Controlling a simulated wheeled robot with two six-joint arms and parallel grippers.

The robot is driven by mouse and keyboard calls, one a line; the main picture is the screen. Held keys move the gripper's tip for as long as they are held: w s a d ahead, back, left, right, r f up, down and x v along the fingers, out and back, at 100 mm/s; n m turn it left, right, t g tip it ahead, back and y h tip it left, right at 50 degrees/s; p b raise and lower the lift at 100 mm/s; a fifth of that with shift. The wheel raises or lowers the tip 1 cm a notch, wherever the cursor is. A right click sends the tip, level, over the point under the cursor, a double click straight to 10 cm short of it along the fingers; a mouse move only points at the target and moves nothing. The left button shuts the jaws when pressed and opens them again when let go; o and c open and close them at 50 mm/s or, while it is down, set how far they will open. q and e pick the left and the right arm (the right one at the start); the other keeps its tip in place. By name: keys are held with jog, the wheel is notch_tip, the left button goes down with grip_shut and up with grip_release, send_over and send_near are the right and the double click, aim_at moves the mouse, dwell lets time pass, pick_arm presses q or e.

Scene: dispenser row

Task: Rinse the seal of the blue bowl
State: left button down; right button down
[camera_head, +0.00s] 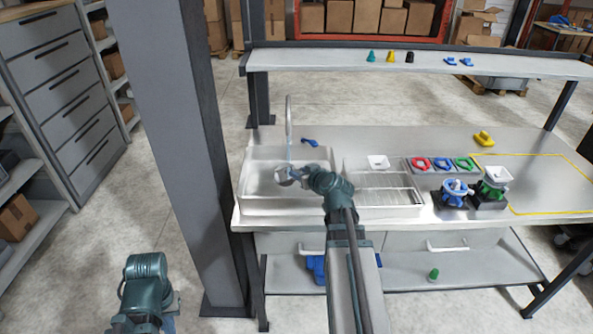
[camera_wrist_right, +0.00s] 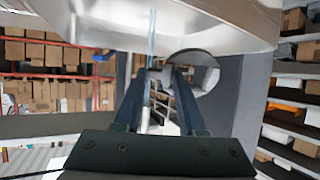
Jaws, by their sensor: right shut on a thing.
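My right gripper (camera_head: 286,178) is over the sink (camera_head: 262,208), below the tall thin tap (camera_head: 289,118). In the right wrist view my right gripper (camera_wrist_right: 160,74) is shut on a thin grey ring (camera_wrist_right: 215,78), which looks like the seal. A pale blue water stream (camera_wrist_right: 151,35) comes down beside the ring at the fingertips; I cannot tell whether it touches the ring. A blue bowl-like part (camera_head: 454,185) sits on a dark base at the right of the counter. My left arm shows at lower left, its gripper out of view.
A draining rack (camera_head: 385,197) with a white square piece (camera_head: 378,161) adjoins the sink. Red (camera_head: 420,163), blue (camera_head: 442,163) and green (camera_head: 463,163) rings lie in a row. A green unit (camera_head: 492,187) stands beside the blue one. The yellow-outlined area (camera_head: 545,182) is clear.

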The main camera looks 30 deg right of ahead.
jog(key=shift+d+r, duration=0.1)
jog(key=shift+d, duration=0.1)
jog(key=shift+w, duration=0.1)
jog(key=shift+w, duration=0.1)
jog(key=shift+w+d+f+b, duration=0.15)
jog(key=shift+w+d, duration=0.2)
jog(key=shift+w, duration=0.15)
jog(key=shift+w+d+f+b, duration=0.15)
jog(key=shift+w+d, duration=0.15)
jog(key=shift+w, duration=0.2)
jog(key=w+d, duration=0.4)
jog(key=w, duration=0.3)
jog(key=shift+d+f+b, duration=0.15)
jog(key=shift+f+b, duration=0.3)
dwell(2.5)
